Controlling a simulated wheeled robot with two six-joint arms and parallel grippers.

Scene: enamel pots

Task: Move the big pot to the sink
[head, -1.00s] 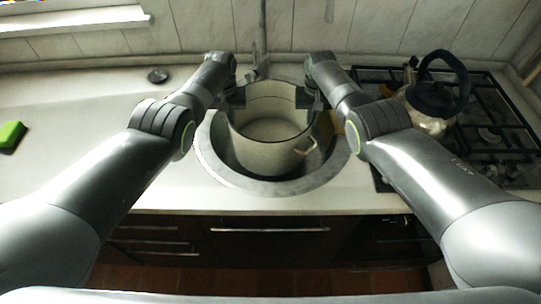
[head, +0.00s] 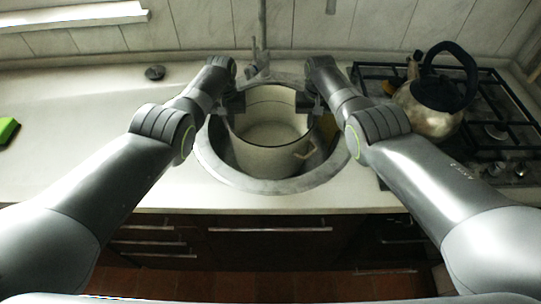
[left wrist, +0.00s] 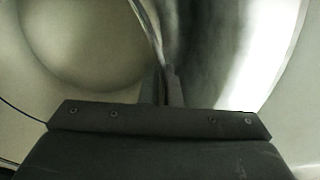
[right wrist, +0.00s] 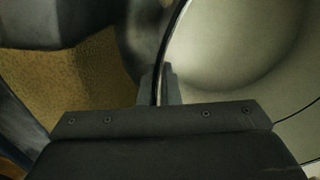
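The big pot (head: 262,157), cream enamel with a dark rim and a side handle, sits upright inside the round sink (head: 222,172). I cannot tell whether its base touches the sink bottom. My left gripper (head: 238,103) is at the pot's left rim; in the left wrist view its fingers (left wrist: 165,88) pinch the pot wall (left wrist: 80,45). My right gripper (head: 305,104) is at the right rim; in the right wrist view its fingers (right wrist: 158,86) pinch the pot wall (right wrist: 235,50).
A kettle (head: 428,117) with a dark handle stands on the gas stove (head: 497,100) at right. A dark round item (head: 155,73) lies on the counter behind my left arm. A green item (head: 8,130) is at far left. The left counter is mostly clear.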

